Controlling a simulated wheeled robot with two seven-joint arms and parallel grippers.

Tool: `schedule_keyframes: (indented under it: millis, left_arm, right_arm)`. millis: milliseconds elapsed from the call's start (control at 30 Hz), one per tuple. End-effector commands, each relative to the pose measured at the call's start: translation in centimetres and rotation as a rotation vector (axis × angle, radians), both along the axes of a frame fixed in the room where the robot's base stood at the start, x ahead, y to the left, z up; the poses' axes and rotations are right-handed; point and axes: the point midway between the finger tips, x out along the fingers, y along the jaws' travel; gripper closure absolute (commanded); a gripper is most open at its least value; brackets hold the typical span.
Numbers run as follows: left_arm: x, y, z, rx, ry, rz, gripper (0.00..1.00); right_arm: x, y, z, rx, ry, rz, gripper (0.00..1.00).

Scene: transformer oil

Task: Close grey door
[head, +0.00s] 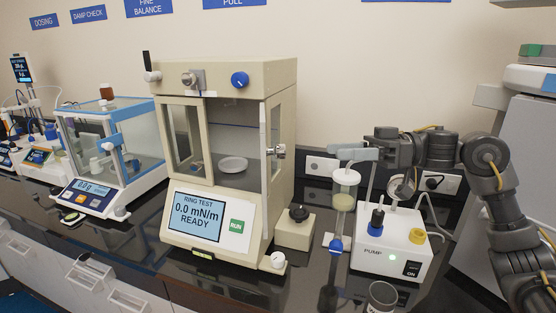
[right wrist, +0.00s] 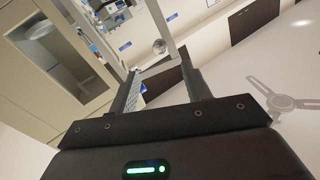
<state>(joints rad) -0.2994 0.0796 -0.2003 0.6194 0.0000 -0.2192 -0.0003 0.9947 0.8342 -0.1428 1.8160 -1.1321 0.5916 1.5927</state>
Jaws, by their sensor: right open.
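The beige ring test cabinet (head: 228,75) stands in the middle of the bench, its chamber visible with a round dish (head: 233,163) inside. A narrow grey door frame (head: 264,150) shows at the cabinet's right front corner, nearly edge-on; I cannot tell how far it stands open. A round metal knob (head: 279,152) sits on that side. My right gripper (head: 338,154) is to the right of the knob, apart from it, open and empty. In the right wrist view, the knob (right wrist: 160,46) shows beyond and between the open fingertips (right wrist: 161,66). My left gripper is out of view.
A white pump box (head: 390,245) with a filter cup (head: 344,192) stands below my right gripper. A small beige block with a black knob (head: 296,228) sits beside the cabinet. A blue-framed balance (head: 110,150) is at left. Dark bench top shows in front.

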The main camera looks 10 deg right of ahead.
Motion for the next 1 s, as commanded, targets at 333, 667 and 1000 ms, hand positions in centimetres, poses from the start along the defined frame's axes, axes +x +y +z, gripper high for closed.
schedule_keyframes:
  millis: [333,667,1000]
  left_arm:
    - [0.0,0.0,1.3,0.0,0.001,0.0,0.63]
    - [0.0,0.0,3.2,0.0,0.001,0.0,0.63]
    - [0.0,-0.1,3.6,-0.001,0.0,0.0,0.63]
  right_arm:
    - [0.5,3.1,0.4,0.001,-0.001,0.004,0.52]
    - [1.6,8.8,0.4,0.002,0.0,0.005,0.52]
    - [2.0,10.8,0.1,0.001,0.0,0.002,0.52]
